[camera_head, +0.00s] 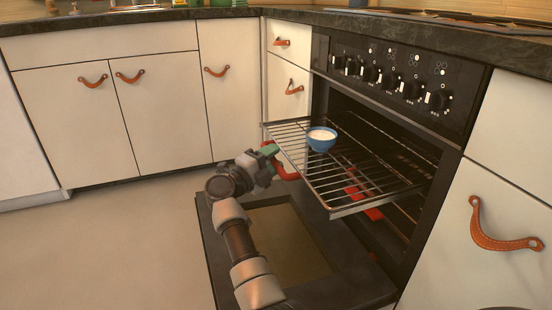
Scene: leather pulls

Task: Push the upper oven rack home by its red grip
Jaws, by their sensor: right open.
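The upper oven rack (335,204) is a wire shelf that sticks well out of the oven, above the lowered door. Its red grip (287,174) shows at the rack's front left edge, partly hidden by my gripper. My right gripper (272,160), with a green part at its end, is open right at the red grip; I cannot tell whether it touches it. A blue bowl (321,144) with white contents stands upright on the rack. My left gripper is not in view.
The oven door (345,286) is folded down below the rack. More red parts (373,213) show lower in the oven, beneath the rack. White cabinets with leather pulls (217,71) stand on both sides. The floor at left (110,240) is clear.

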